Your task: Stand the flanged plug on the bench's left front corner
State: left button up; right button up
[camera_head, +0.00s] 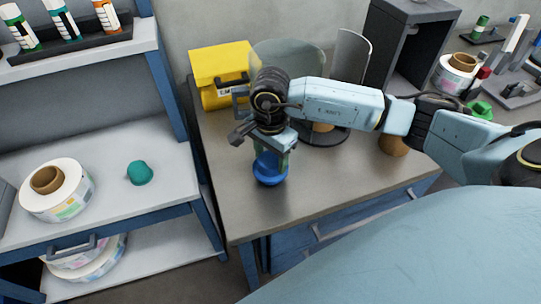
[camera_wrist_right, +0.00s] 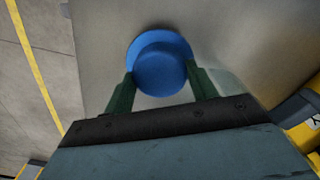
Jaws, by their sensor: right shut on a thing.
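The blue flanged plug (camera_head: 270,169) is between the fingers of my right gripper (camera_head: 272,153), over the left part of the metal-topped bench (camera_head: 305,190). In the right wrist view the plug (camera_wrist_right: 160,66) shows its round body and wider flange, with a green finger on either side. My right gripper (camera_wrist_right: 160,82) is shut on it. I cannot tell whether the plug touches the bench top. The bench's left front corner (camera_head: 234,238) is bare, nearer the camera and left of the plug. My left gripper is not in view.
A yellow box (camera_head: 221,70) stands at the bench's back left. A grey shelf rack (camera_head: 110,175) with a label reel (camera_head: 62,195) and a teal knob-like piece (camera_head: 140,173) is left of the bench. The front left of the bench top is free.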

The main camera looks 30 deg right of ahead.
aim_at(270, 159)
jog(key=shift+f, duration=0.15)
jog(key=shift+f, duration=0.1)
jog(key=o, duration=1.1)
notch_tip(270, 159, up, 12)
